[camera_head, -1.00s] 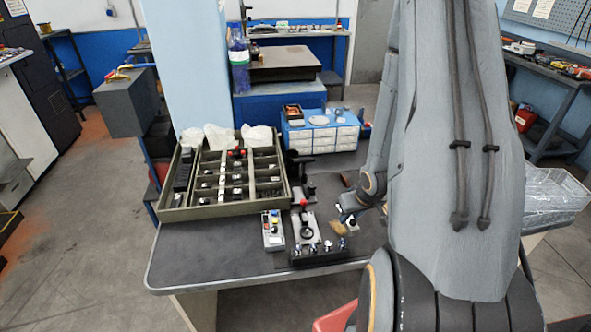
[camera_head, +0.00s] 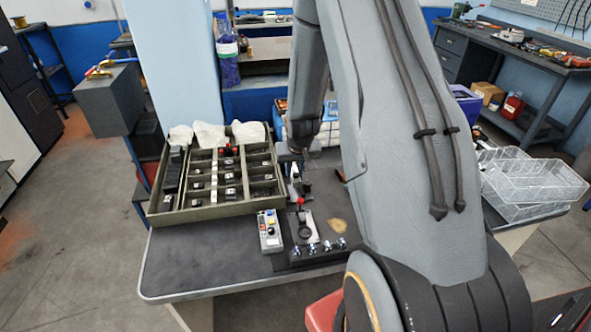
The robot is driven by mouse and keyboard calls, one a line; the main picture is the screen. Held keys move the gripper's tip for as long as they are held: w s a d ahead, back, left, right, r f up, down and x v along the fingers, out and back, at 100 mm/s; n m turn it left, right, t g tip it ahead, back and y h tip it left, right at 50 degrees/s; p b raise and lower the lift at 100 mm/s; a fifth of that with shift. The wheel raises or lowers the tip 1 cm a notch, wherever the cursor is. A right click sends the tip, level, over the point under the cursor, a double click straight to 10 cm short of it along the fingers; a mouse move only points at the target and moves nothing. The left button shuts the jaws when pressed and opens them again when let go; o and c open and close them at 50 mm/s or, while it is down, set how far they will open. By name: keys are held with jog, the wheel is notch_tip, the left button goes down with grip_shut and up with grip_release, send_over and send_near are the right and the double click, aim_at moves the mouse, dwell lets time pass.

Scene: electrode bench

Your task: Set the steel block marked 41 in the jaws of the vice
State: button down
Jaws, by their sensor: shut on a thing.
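My gripper (camera_head: 296,168) hangs below my dark wrist, just right of the compartment tray. It is shut on a small pale block (camera_head: 294,172), which I take to be the steel block; no number can be read on it at this size. A dark upright fixture (camera_head: 305,188), probably the vice, stands directly below and around the gripper. My wrist and fingers cover much of it, so its jaws do not show. I cannot tell whether the block touches it or is held above it.
The green compartment tray (camera_head: 225,204) holds several small parts on the bench's left. A grey button box (camera_head: 269,232) and a black unit with knobs (camera_head: 310,250) stand in front. A tan patch (camera_head: 337,226) lies bare. The bench's front left (camera_head: 200,262) is clear. Clear bins (camera_head: 530,185) stand right.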

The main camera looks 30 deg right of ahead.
aim_at(297, 177)
jog(key=shift+f+b, duration=1.6)
jog(key=shift+f, duration=0.8)
jog(key=shift+f+b, duration=0.45)
jog(key=shift+f, duration=0.3)
jog(key=c, duration=1.4)
grip_release()
jog(key=shift+s, duration=0.1)
jog(key=shift+c, duration=0.2)
jog(key=shift+o, duration=0.2)
jog(key=shift+a+r, duration=0.1)
jog(key=shift+r, duration=0.4)
jog(key=shift+v, duration=3.45)
jog(key=shift+s, duration=0.15)
notch_tip(297, 177, up, 5)
jog(key=p, duration=0.5)
jog(key=shift+f, duration=0.1)
